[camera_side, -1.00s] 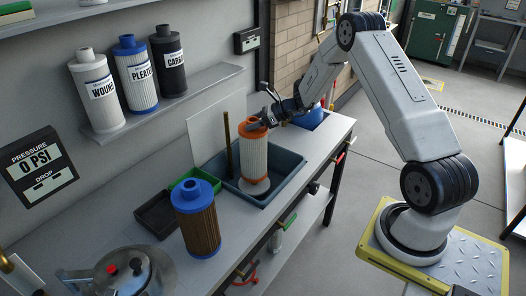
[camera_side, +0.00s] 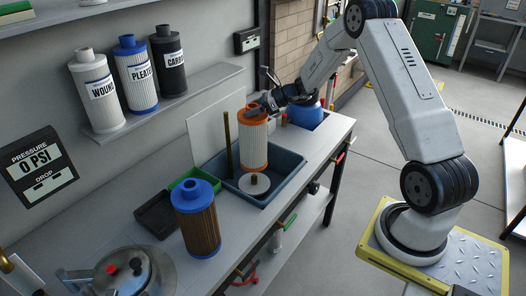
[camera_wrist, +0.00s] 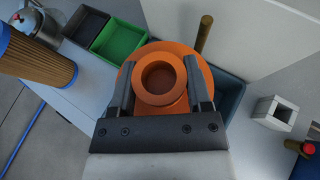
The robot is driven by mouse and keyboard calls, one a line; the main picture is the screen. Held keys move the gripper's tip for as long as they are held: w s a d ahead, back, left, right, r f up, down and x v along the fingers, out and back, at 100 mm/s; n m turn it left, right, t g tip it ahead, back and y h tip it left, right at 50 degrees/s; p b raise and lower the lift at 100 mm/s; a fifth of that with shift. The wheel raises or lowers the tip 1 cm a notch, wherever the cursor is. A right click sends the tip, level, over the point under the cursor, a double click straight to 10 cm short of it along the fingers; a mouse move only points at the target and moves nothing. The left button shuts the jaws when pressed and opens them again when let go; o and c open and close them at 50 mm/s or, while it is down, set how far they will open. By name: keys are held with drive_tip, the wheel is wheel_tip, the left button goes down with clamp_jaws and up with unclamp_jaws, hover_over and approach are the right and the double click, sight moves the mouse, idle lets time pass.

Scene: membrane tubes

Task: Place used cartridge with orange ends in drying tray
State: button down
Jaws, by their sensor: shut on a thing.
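The cartridge with orange ends (camera_side: 254,145) has a white pleated body and stands upright in the side view. My gripper (camera_side: 263,109) is shut on its orange top end. In the wrist view my gripper's two fingers (camera_wrist: 160,82) sit on either side of the raised orange collar (camera_wrist: 160,78). The cartridge hangs above a white disc (camera_side: 256,185) with a brown knob, inside a blue-grey tray (camera_side: 287,171). Its lower end appears just clear of the knob.
A blue-ended brown cartridge (camera_side: 196,220) stands on the bench near a green bin (camera_side: 181,180) and a black bin (camera_side: 154,218). A brown rod (camera_side: 227,142) rises beside the held cartridge. A metal housing (camera_side: 132,275) is at the front left.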

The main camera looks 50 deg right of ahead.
drive_tip(key=shift+r, duration=0.1)
drive_tip(key=shift+w+a+r, duration=0.1)
drive_tip(key=shift+a+r, duration=0.25)
drive_tip(key=shift+a, duration=0.2)
drive_tip(key=s+a+r, duration=0.3)
drive_tip(key=a+r, duration=0.2)
drive_tip(key=a, duration=0.5)
drive_tip(key=s+a+r, duration=0.3)
drive_tip(key=a+r, duration=0.3)
drive_tip(key=a, duration=0.4)
drive_tip(key=shift+f, duration=0.1)
drive_tip(key=w+f, duration=0.9)
drive_tip(key=w, duration=0.4)
drive_tip(key=shift+w+a, duration=0.2)
drive_tip(key=shift+f, duration=0.2)
